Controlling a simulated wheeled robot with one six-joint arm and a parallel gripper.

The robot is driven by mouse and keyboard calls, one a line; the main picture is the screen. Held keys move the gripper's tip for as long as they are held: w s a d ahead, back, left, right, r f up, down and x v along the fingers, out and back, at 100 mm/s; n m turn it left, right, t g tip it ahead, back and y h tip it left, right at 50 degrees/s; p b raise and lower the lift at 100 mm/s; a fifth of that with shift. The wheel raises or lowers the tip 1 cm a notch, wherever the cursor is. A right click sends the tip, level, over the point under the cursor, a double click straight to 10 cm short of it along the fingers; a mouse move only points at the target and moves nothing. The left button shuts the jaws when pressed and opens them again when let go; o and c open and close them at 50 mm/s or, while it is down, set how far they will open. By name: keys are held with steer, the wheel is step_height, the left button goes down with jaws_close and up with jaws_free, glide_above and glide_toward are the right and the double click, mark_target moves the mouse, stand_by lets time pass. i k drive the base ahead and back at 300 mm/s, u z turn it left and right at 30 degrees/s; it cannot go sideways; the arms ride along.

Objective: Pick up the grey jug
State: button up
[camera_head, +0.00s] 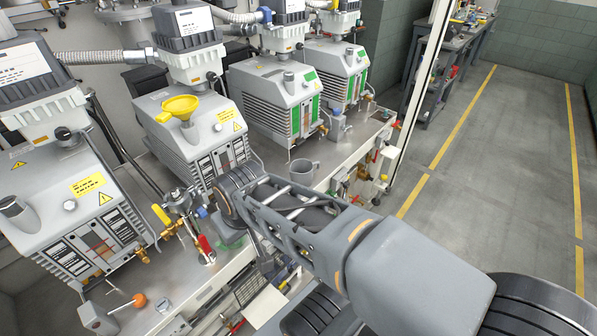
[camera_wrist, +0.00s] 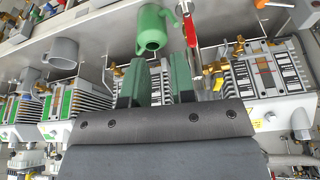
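A grey jug (camera_head: 302,171) stands upright on the metal bench, in front of the pump with green side panels. In the wrist view a grey jug (camera_wrist: 64,50) shows at the upper left, apart from my fingers. My gripper (camera_wrist: 158,72) shows two green fingers with a gap between them, and I see nothing held there. In the head view my arm hides most of the gripper, which is low at the bench's front edge, nearer to me than the jug.
A green jug (camera_wrist: 152,30) stands just beyond my fingertips, beside a red-handled valve (camera_wrist: 190,28). Pumps line the bench, one with a yellow funnel (camera_head: 178,107). The floor at right is clear.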

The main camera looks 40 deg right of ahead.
mark_target(301, 170)
steer(key=k, duration=0.5)
steer(key=u, duration=3.65)
steer(key=k, duration=2.05)
steer(key=z, duration=1.6)
steer(key=i, duration=0.5)
